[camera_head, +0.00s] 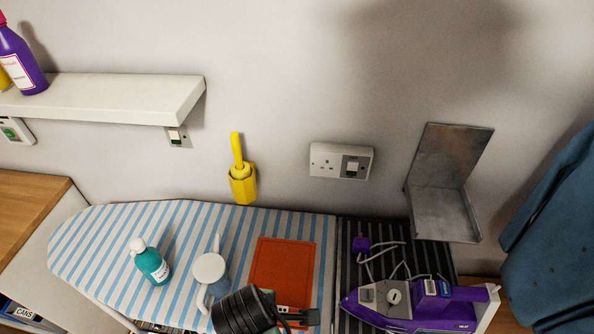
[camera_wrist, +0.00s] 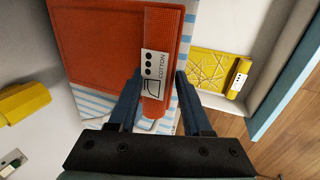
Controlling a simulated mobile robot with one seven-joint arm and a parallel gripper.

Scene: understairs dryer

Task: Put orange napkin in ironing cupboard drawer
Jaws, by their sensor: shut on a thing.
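The orange napkin (camera_head: 283,265) lies flat over the striped ironing board in the head view. In the wrist view the orange napkin (camera_wrist: 95,45) fills the upper left, with a ribbed strip along its right side and a white label reading COTTON. My gripper (camera_wrist: 156,88) has its fingers on either side of this strip by the label and is shut on the napkin. In the head view my gripper (camera_head: 300,316) is at the napkin's near edge. An open white-walled drawer (camera_wrist: 262,82) with a blue-grey front edge shows at the right of the wrist view.
A folded yellow napkin (camera_wrist: 217,72) lies in the drawer. A metal bracket (camera_head: 445,205) is on the wall.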

